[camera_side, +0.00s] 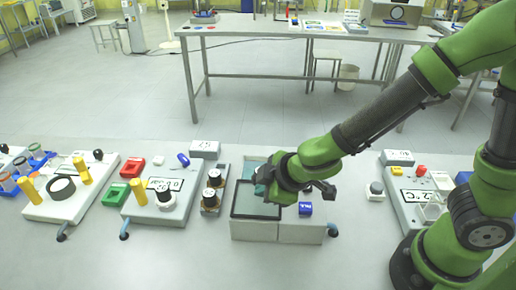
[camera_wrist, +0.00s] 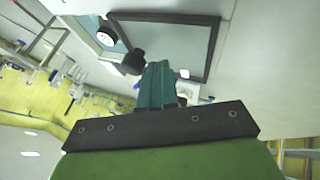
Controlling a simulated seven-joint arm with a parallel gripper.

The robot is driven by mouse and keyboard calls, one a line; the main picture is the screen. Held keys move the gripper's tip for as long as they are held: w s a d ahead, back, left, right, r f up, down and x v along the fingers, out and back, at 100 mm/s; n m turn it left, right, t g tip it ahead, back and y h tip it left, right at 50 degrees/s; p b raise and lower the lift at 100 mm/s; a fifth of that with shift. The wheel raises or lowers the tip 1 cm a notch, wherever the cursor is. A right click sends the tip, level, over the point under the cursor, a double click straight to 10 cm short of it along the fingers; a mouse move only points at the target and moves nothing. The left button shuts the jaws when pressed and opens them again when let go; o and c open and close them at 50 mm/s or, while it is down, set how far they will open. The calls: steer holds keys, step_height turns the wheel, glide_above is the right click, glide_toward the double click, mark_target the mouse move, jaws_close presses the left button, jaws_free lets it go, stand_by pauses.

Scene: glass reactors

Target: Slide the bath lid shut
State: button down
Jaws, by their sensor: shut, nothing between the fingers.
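The bath (camera_side: 278,232) is a pale box in the middle of the bench in the side view. Its lid (camera_side: 257,206) is a grey panel with a dark frame, lying flat over the left part. The lid (camera_wrist: 190,45) also shows at the top of the wrist view, with a black knob (camera_wrist: 130,64) at its edge. A teal strip beyond the lid's far edge shows in the side view. My gripper (camera_wrist: 158,68) has teal fingers, shut and empty, right beside the knob; I cannot tell whether they touch. In the side view my gripper (camera_side: 263,178) is low over the lid's far side.
Left of the bath stand two dark round-topped bottles (camera_side: 211,188) and a stirrer plate (camera_side: 150,205) with red and green blocks. A device with a temperature display (camera_side: 415,196) stands to the right.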

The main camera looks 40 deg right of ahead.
steer(key=shift+w+d, duration=0.35)
steer(key=shift+w, duration=0.1)
steer(key=w+d, duration=0.8)
steer(key=shift+w+d, duration=0.1)
stand_by(0.3)
steer(key=s+a+r, duration=0.3)
steer(key=s+r, duration=0.5)
steer(key=s, duration=0.1)
steer(key=s+d+r+m+y, duration=0.1)
steer(key=s+d+r+m, duration=0.6)
steer(key=s+m, duration=0.4)
steer(key=m, duration=0.2)
steer(key=shift+d+m+y, duration=0.3)
